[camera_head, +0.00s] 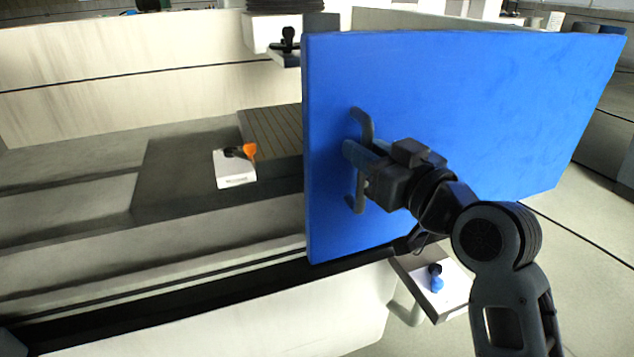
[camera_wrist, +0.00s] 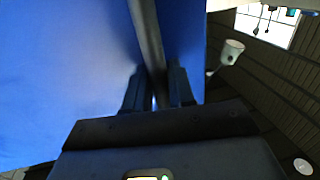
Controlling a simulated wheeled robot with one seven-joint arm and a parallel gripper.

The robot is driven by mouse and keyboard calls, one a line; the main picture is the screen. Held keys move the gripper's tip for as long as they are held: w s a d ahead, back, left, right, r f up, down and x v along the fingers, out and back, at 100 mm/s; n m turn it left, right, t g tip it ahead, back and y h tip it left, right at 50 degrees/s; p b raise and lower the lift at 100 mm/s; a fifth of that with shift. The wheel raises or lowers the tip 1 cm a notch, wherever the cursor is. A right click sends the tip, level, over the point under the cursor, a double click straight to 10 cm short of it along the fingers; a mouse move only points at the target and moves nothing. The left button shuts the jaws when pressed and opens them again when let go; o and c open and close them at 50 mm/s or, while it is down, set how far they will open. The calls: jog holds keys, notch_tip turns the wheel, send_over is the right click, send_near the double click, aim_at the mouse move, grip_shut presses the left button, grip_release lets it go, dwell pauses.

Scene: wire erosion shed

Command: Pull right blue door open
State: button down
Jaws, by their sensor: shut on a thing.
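The blue door (camera_head: 480,100) stands at the right of the head view, swung at an angle to the pale machine front. Its grey bar handle (camera_head: 361,125) is upright near the door's left edge. My gripper (camera_head: 356,158) is shut on the handle, with its fingers around the bar. In the wrist view the dark handle bar (camera_wrist: 146,35) runs down between the two fingers (camera_wrist: 158,88), and the blue door (camera_wrist: 60,80) fills the left. The bar's stretch between the fingertips is partly hidden by them.
Left of the door is an open machine bay with a slatted block (camera_head: 270,135) and a white box with an orange-and-black item (camera_head: 235,168). A small tray (camera_head: 450,290) with a blue item sits below the door, close to my arm. Open floor (camera_head: 585,225) shows at right.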

aim_at(507, 114)
jog(key=w+d+b, duration=0.3)
jog(key=d+b, duration=0.1)
jog(key=d, duration=0.7)
jog(key=w+d+b, duration=0.3)
jog(key=d, duration=0.9)
jog(key=w+d+b, duration=0.4)
jog(key=d, duration=0.7)
jog(key=shift+d+b, duration=0.2)
jog(key=shift+b, duration=0.15)
jog(key=c, duration=1.1)
grip_release()
jog(key=shift+s, duration=0.15)
jog(key=v, duration=0.7)
jog(key=shift+s+d+p, duration=0.2)
jog(key=shift+s+p, duration=0.05)
jog(key=shift+p, duration=0.05)
